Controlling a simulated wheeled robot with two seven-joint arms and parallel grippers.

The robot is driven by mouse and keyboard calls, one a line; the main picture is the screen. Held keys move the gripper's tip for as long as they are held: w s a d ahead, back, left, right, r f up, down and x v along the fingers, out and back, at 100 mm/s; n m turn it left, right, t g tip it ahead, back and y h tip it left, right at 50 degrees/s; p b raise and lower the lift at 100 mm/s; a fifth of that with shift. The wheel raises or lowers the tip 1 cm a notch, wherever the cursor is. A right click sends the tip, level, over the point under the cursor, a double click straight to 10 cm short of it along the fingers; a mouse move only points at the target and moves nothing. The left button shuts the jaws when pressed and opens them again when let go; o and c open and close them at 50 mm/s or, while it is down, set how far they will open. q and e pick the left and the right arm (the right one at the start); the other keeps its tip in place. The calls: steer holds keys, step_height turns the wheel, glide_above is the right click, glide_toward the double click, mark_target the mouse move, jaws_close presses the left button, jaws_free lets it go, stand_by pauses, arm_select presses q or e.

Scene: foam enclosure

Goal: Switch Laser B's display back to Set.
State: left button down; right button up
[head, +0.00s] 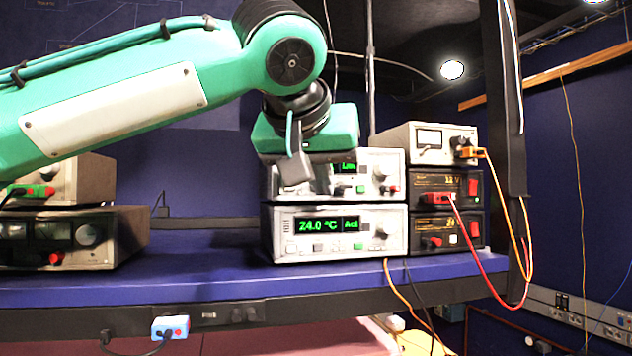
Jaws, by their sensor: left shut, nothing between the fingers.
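Two white instruments are stacked on the blue shelf. The lower unit (395,222) has a lit green display (326,225) reading 24.0 °C and Act, with a knob (380,233), a green button (358,246) and pale buttons below the display. The upper unit (396,160) has a display (347,168) mostly hidden by my arm. I cannot read which unit is labelled Laser B. My left gripper (297,180) is shut and empty, pointing down in front of the upper unit's left part, above the lower unit's display. Contact cannot be judged. My right gripper is not in view.
Dark power supplies (433,188) and a pale meter box (428,138) stand close on the right, with red and orange cables hanging down. Grey-brown instruments (125,235) stand at the left. The blue shelf (200,262) between is clear. A dark post (512,150) rises at the right.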

arm_select(q)
steer(key=shift+w+a, duration=0.1)
steer(key=shift+w, duration=0.25)
steer(key=shift+s, duration=0.1)
stand_by(0.6)
stand_by(1.0)
steer(key=shift+w, duration=0.2)
steer(key=shift+w+a, duration=0.15)
steer(key=shift+w, duration=0.1)
steer(key=shift+w+a, duration=0.1)
steer(key=shift+w, duration=0.2)
stand_by(0.8)
steer(key=shift+s, duration=0.15)
steer(key=shift+s+f, duration=0.1)
steer(key=shift+s, duration=0.05)
steer(key=shift+s+d, duration=0.25)
steer(key=shift+s, duration=0.15)
